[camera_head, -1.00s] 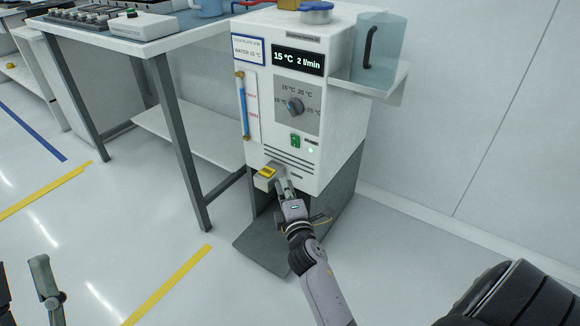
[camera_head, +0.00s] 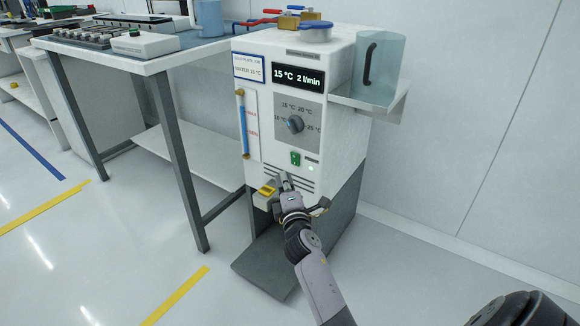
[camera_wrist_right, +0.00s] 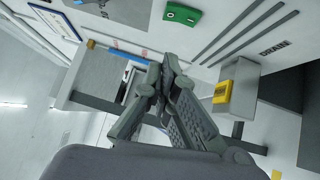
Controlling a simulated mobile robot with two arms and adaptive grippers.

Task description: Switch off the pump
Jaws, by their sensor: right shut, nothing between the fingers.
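The white chiller unit (camera_head: 330,60) stands on the floor, its display reading 15 °C 2 l/min. On its front, below the dial, is the green rocker switch (camera_head: 295,158), with a lit green lamp (camera_head: 311,168) to its right. My right gripper (camera_head: 283,180) is shut and empty just below the switch, near the vent slots. In the right wrist view, the switch (camera_wrist_right: 182,14) is at the top, apart from the closed fingertips (camera_wrist_right: 168,62). Which side of the switch is pressed is too small to tell. My left gripper is out of view.
The dial (camera_head: 295,124) is above the switch. A jug (camera_head: 378,68) stands on the side shelf. A workbench (camera_head: 150,66) is at left.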

